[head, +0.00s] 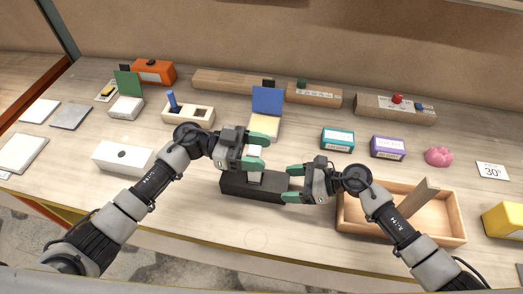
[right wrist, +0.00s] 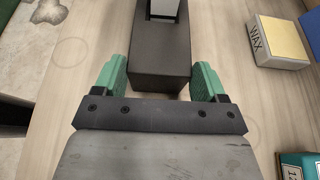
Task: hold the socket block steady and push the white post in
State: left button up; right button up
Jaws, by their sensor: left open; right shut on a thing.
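The dark socket block (head: 235,184) lies near the front middle of the table. It also shows in the right wrist view (right wrist: 148,62). The white post (head: 254,178) stands upright at the block's top, and its foot shows at the top edge of the right wrist view (right wrist: 163,8). How deep it sits I cannot tell. My left gripper (head: 259,150) is open, with its green fingers on either side of the post's upper part, partly hiding it. My right gripper (head: 291,184) is shut on the block's right end, one green finger on each side (right wrist: 160,80).
A wooden tray (head: 455,213) with a slanted divider stands right of my right gripper. A yellow-topped wax block (right wrist: 283,40) and a blue panel (head: 267,100) are behind the socket block. A white box (head: 124,157) lies left. Bare table lies in front of the block.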

pick_arm(q)
jog(key=w+a, duration=0.1)
jog(key=a, duration=1)
jog(key=shift+w, duration=0.4)
jog(key=shift+a, duration=0.1)
pick_arm(e)
jog(key=o, duration=1.2)
jog(key=shift+c, duration=0.2)
jog(key=shift+v, duration=2.45)
